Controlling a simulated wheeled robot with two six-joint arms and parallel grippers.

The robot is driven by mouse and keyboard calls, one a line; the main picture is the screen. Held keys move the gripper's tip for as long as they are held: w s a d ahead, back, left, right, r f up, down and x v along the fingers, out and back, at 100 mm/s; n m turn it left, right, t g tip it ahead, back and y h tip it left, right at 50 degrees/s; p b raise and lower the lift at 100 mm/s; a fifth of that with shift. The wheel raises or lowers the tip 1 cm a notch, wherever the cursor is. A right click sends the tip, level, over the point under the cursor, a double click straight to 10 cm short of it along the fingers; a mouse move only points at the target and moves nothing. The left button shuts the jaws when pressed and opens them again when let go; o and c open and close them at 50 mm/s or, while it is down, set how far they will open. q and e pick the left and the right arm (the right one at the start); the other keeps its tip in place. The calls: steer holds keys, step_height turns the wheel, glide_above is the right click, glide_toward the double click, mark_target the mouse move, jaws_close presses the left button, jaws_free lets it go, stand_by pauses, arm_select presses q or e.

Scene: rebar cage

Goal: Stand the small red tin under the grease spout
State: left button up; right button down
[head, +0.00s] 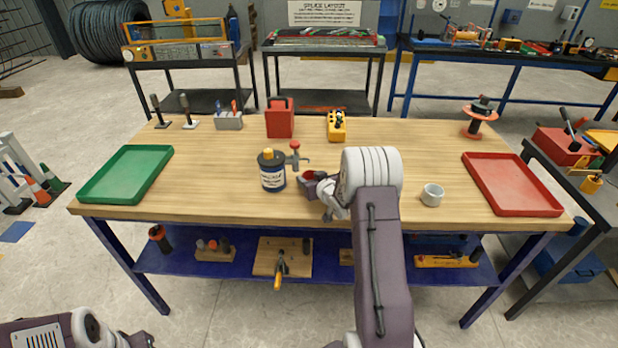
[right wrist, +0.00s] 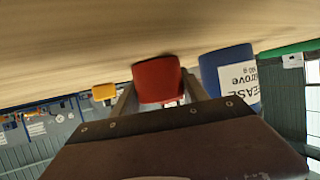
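The small red tin (head: 307,175) is by my right gripper (head: 315,183), near the middle of the workbench. In the right wrist view the tin (right wrist: 157,80) sits between the two fingers, which appear to press its sides. The blue grease canister (head: 272,171) stands just left of it, with a grey spout (head: 299,160) and red knob. The spout tip is close above the tin in the head view; exact alignment is unclear. The canister (right wrist: 228,75) also shows in the wrist view. My left gripper (head: 140,340) is at the lower left, mostly cut off.
A green tray (head: 127,174) lies at the left and a red tray (head: 511,184) at the right. A red box (head: 280,120) and a yellow block (head: 337,126) stand behind. Bench surface between them is clear.

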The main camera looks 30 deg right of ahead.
steer(key=c, duration=0.6)
jaws_free()
steer(key=shift+w+f, duration=0.25)
steer(key=shift+w, duration=0.1)
steer(key=shift+c, duration=0.2)
steer(key=shift+o, duration=0.2)
steer(key=shift+w+a, duration=0.1)
steer(key=shift+w, duration=0.05)
steer(key=shift+s+r, duration=0.3)
steer(key=shift+r+p, duration=0.35)
steer(key=shift+p, duration=0.15)
steer(key=v, duration=1.1)
steer(key=shift+s+a, duration=0.1)
steer(key=shift+s, duration=0.25)
arm_select(q)
steer(key=shift+w+a+r, duration=0.1)
steer(key=shift+w+r, duration=0.2)
